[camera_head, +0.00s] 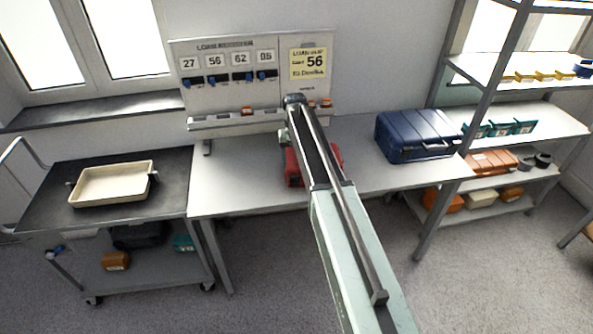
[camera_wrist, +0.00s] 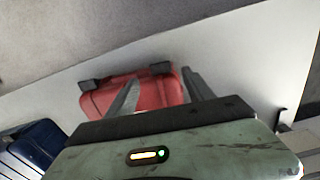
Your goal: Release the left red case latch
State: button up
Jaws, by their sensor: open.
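The red case (camera_head: 293,170) lies on the white bench, partly hidden behind my arm in the head view. In the wrist view the red case (camera_wrist: 150,95) is beyond my gripper, with two dark latch-like pieces on its far edge, one at the left corner and one (camera_wrist: 160,68) near the right. My gripper (camera_wrist: 160,76) is open, its two fingers reaching over the case with nothing seen between them but the case. Whether a finger touches the case or a latch cannot be told. In the head view the fingers are hidden by the arm.
A blue case (camera_head: 415,134) stands on the bench to the right. A panel (camera_head: 250,75) with number cards and a yellow label stands behind. A cream tray (camera_head: 112,184) is on the dark cart at left. Shelves (camera_head: 520,120) stand at right. The bench left of the red case is clear.

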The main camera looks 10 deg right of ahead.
aim_at(295, 177)
notch_tip(295, 177, down, 8)
jog(key=b, duration=0.8)
jog(key=shift+f, duration=0.1)
